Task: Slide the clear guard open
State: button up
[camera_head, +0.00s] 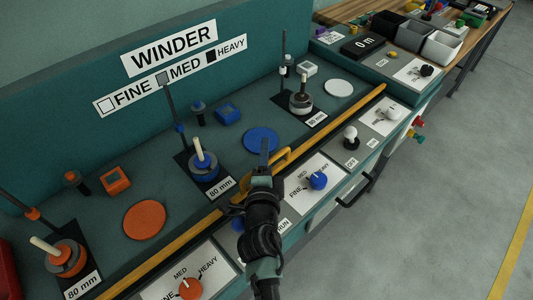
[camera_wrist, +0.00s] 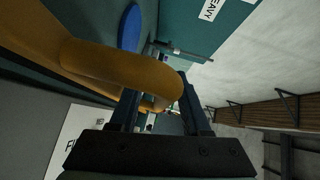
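The clear guard's panel cannot be made out against the winder bench. A yellow rail (camera_head: 190,234) runs along the front of the bench, with a raised yellow loop handle (camera_head: 282,160) near its middle. In the wrist view, the handle (camera_wrist: 125,66) curves in from the left and crosses in front of one finger. Its rounded end lies close to the other finger. The fingers of my gripper (camera_wrist: 160,108) stand apart. Contact with the handle cannot be told.
Behind the rail stand spindles with orange, blue (camera_head: 204,166) and grey spools, plus a blue disc (camera_head: 261,140) and an orange disc (camera_head: 144,219). The front panel has a blue knob (camera_head: 318,181), an orange knob (camera_head: 190,288) and a black pull handle (camera_head: 355,192). Floor at right is clear.

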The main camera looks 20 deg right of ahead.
notch_tip(320, 180, up, 10)
jog(key=p, duration=0.3)
jog(key=shift+r, duration=0.1)
dwell(0.4)
jog(key=b+v, duration=0.3)
jog(key=v, duration=1.1)
jog(key=shift+s+b, duration=0.35)
jog(key=shift+s, duration=0.05)
dwell(0.4)
jog(key=shift+a+b, duration=0.1)
jog(key=shift+b, duration=0.2)
dwell(0.3)
